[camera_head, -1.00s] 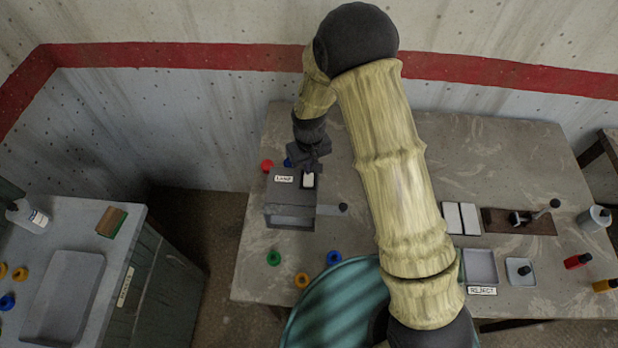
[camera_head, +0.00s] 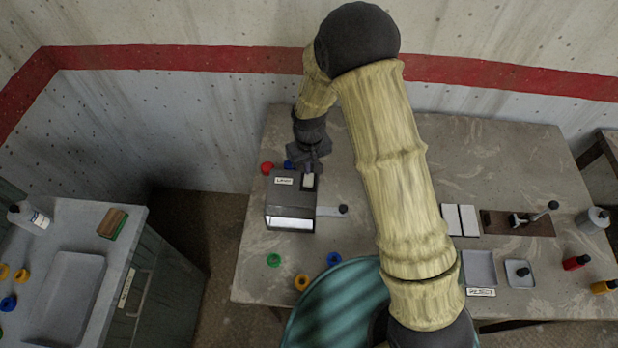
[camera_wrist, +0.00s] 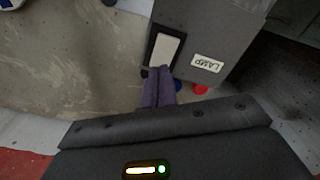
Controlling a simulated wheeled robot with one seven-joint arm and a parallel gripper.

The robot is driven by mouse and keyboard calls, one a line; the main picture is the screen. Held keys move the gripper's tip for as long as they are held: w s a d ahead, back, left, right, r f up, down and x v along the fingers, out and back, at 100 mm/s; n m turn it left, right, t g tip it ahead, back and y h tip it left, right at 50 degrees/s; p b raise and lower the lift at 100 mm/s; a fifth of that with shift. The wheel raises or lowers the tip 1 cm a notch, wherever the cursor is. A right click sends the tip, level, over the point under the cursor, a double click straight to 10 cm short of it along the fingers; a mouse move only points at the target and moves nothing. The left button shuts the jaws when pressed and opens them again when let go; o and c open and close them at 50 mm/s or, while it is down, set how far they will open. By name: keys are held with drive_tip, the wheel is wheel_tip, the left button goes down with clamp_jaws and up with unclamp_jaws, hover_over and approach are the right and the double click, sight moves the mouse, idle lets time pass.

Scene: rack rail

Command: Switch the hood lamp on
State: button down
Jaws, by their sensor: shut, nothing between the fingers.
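The grey hood (camera_head: 284,200) stands on the table with a "LAMP" label (camera_head: 284,181) on its top. Its front opening (camera_head: 290,224) is brightly lit. A white rocker switch (camera_head: 308,181) in a dark frame sits beside the label; it also shows in the wrist view (camera_wrist: 164,50). My gripper (camera_head: 311,168) is over the back edge of the hood, close to the switch. In the wrist view its shut fingertips (camera_wrist: 160,72) are just at the switch's near end; I cannot tell whether they touch it. Nothing is between the fingers.
Red (camera_head: 266,167) and blue (camera_head: 289,164) objects lie behind the hood. A lever with a dark knob (camera_head: 343,210) sticks out at its right. Green (camera_head: 273,260), yellow (camera_head: 301,282) and blue (camera_head: 334,258) rings lie in front. Two white plates (camera_head: 459,219) lie farther right.

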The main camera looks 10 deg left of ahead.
sight(312, 175)
drive_tip(key=shift+r+p, duration=1.6)
drive_tip(key=shift+r, duration=1.05)
drive_tip(key=s+d+r+m+t+b, duration=0.1)
drive_tip(key=s+d+r+m+b, duration=0.1)
drive_tip(key=d, duration=0.5)
drive_tip(key=s+d+r+m+b, duration=0.2)
drive_tip(key=s+d+r+b, duration=0.1)
drive_tip(key=s+d, duration=0.3)
drive_tip(key=s+d+r+m+t+b, duration=0.1)
drive_tip(key=s+d+r+m+b, duration=0.1)
drive_tip(key=d, duration=0.7)
drive_tip(key=shift+s+d+r+m+t+b, duration=0.3)
drive_tip(key=shift+s+r+b, duration=0.3)
drive_tip(key=shift+s+r, duration=0.4)
